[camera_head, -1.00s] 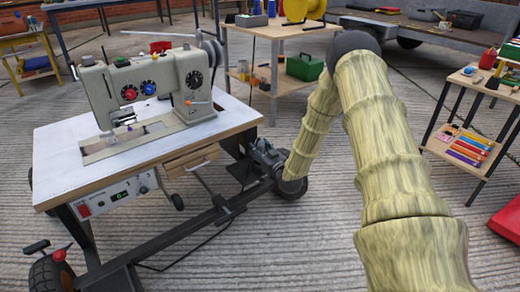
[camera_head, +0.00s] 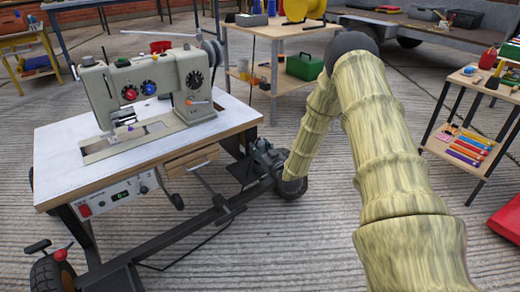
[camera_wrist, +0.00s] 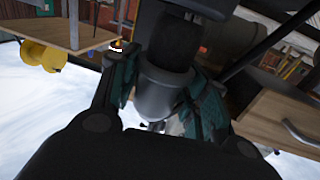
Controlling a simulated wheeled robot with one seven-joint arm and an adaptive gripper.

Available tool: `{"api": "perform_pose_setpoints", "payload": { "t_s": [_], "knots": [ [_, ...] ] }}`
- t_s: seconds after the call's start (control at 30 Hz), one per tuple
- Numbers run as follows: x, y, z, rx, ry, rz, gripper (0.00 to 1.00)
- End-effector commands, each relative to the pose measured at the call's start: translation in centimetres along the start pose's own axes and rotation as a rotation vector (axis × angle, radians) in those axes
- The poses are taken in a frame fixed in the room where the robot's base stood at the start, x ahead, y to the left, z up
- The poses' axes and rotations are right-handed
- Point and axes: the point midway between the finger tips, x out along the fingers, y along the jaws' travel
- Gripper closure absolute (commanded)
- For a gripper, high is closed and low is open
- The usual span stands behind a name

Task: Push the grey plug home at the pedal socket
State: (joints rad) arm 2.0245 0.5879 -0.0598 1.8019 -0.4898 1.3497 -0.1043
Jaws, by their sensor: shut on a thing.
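In the wrist view my gripper (camera_wrist: 163,98) is shut on the grey plug (camera_wrist: 160,92), with a teal-padded finger on each side of it. A black cylindrical part (camera_wrist: 172,35) lies straight beyond the plug, in line with it. I cannot tell whether this is the pedal socket, or how deep the plug sits. In the head view my arm reaches down to the right end of the sewing table (camera_head: 75,165), and the dark parts under its edge blend with my gripper. The plug and socket cannot be made out there.
The sewing machine (camera_head: 150,85) stands on the table. A wooden drawer (camera_head: 192,160) hangs under its edge and shows close to the right finger in the wrist view (camera_wrist: 275,115). A dark frame bar (camera_head: 200,222) runs low below.

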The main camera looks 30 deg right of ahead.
Motion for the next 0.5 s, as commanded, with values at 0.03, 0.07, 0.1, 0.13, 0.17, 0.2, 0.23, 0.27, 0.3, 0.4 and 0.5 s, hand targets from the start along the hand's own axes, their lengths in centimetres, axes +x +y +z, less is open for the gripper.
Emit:
{"api": "perform_pose_setpoints", "payload": {
  "t_s": [0.03,0.07,0.1,0.13,0.17,0.2,0.23,0.27,0.3,0.4,0.5],
  "knots": [
    [0.02,-0.01,0.10,0.000,0.000,0.000,0.85],
    [0.02,-0.01,0.15,0.000,0.001,0.000,0.85],
    [0.02,-0.01,0.23,0.000,0.001,0.000,0.85],
    [0.02,-0.01,0.28,0.000,0.001,0.000,0.85],
    [0.02,-0.01,0.33,0.000,0.001,0.000,0.85],
    [0.03,-0.01,0.40,0.000,0.001,0.000,0.85],
    [0.02,-0.01,0.46,0.000,0.001,0.000,0.85],
    [0.02,-0.01,0.52,0.000,0.001,0.000,0.85],
    [0.02,-0.02,0.59,0.000,0.001,0.000,0.85],
    [0.02,-0.02,0.78,0.000,0.001,0.000,0.85],
    [0.01,-0.02,0.99,0.000,0.001,0.000,0.85]
  ]
}}
